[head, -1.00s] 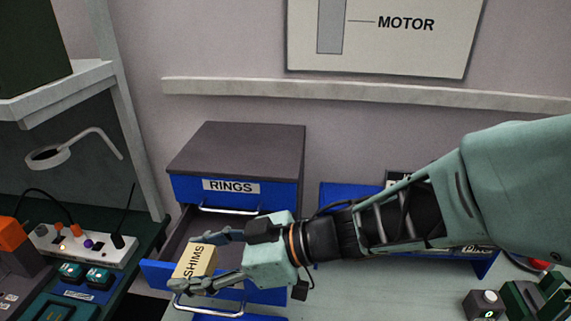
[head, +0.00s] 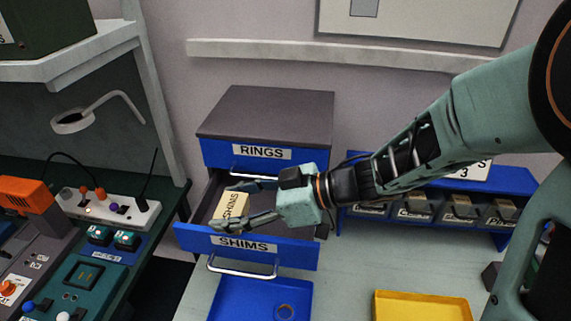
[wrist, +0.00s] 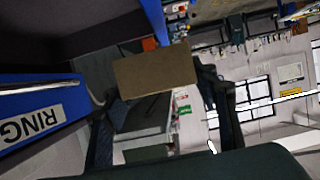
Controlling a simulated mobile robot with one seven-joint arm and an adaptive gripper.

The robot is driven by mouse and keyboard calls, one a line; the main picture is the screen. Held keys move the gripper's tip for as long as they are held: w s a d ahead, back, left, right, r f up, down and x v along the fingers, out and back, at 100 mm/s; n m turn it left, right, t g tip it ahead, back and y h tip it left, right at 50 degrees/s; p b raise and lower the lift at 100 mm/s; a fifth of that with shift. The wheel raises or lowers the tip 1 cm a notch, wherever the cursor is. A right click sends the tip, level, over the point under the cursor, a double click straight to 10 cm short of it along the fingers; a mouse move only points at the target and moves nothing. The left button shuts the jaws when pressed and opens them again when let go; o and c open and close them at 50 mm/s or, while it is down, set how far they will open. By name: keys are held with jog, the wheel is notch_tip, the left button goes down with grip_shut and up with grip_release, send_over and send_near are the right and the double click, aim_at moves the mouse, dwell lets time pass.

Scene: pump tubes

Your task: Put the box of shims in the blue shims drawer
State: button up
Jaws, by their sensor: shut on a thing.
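The tan box of shims (head: 233,204), labelled SHIMS, is held between the fingers of my gripper (head: 230,207). In the head view it overlaps the inside of the pulled-out blue shims drawer (head: 295,253), behind its labelled front panel. I cannot tell how far it is above the drawer floor or whether it touches it. My lower finger crosses the panel's top edge in the picture. In the wrist view the box (wrist: 155,72) shows as a plain brown face between the two dark fingers. My gripper hides part of the drawer inside.
The shut rings drawer (head: 262,153) is directly above the open one. A blue tray (head: 255,300) with a ring lies below the drawer front, and a yellow tray (head: 425,305) is to the right. A blue rack of bins (head: 440,210) stands at the back right.

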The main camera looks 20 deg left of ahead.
jog(key=w+f, duration=0.2)
jog(key=w+d+f, duration=0.1)
jog(key=w+f, duration=0.2)
jog(key=shift+w+f, duration=0.15)
jog(key=shift+w, duration=0.2)
jog(key=shift+w+d+f, duration=0.2)
jog(key=shift+w+f, duration=0.45)
jog(key=shift+f, duration=0.2)
notch_tip(320, 180, down, 3)
jog(key=b, duration=0.3)
jog(key=o, duration=1.2)
jog(key=shift+f, duration=0.1)
